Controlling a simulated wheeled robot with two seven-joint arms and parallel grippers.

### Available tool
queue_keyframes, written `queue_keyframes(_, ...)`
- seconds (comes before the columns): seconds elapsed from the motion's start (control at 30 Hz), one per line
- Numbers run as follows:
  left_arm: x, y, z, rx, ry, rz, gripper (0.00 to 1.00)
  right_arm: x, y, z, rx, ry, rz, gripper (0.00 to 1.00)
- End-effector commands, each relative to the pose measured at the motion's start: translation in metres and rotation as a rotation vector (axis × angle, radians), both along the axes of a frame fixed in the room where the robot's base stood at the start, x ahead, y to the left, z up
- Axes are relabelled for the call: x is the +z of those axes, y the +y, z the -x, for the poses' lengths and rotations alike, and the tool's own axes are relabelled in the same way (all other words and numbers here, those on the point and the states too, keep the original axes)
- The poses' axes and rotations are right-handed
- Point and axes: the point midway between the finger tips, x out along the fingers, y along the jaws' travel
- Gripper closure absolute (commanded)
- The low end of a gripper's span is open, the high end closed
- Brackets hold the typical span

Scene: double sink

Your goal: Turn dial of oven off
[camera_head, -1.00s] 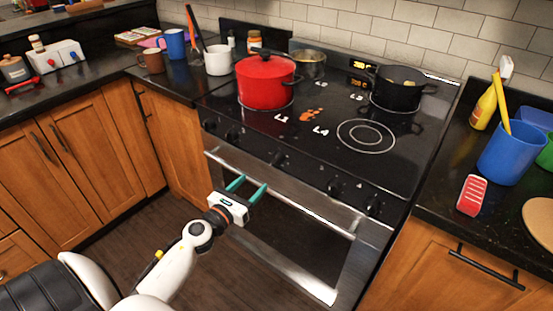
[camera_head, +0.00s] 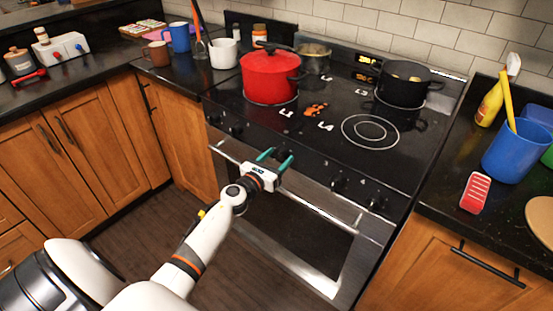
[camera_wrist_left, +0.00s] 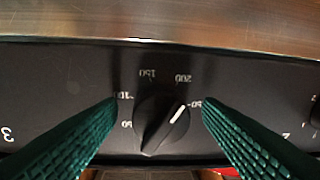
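The oven dial (camera_wrist_left: 162,120) is a black round knob with a raised grip, on the black front panel of the oven (camera_head: 300,218). Numbers, upside down in the left wrist view, ring the dial. Its white mark points to the upper right there, between the 200 and the number at the right. My left gripper (camera_head: 275,156) is open, its two teal fingers spread either side of the dial, with gaps showing between them and it. In the head view the dial is mostly hidden by the fingers. My right gripper is not in view.
Other knobs (camera_head: 338,184) line the panel on both sides. The steel oven handle (camera_head: 318,208) runs just below. A red pot (camera_head: 270,78) and a black pot (camera_head: 402,85) stand on the cooktop (camera_head: 330,115) above. The floor before the oven is clear.

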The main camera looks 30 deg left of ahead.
Motion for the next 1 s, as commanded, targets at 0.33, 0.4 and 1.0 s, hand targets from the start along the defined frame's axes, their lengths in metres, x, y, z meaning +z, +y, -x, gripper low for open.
queue_keyframes(0.33, 0.0, 0.0, 0.0, 0.0, 0.0, 0.0, 0.84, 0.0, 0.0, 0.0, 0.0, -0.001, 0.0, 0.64)
queue_keyframes(0.4, 0.0, 0.0, 0.0, 0.0, 0.0, 0.004, 0.84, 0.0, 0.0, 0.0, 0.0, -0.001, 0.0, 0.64)
queue_keyframes(1.0, 0.003, -0.001, 0.001, 0.001, 0.028, 0.345, 0.84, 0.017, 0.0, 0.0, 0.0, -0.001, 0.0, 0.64)
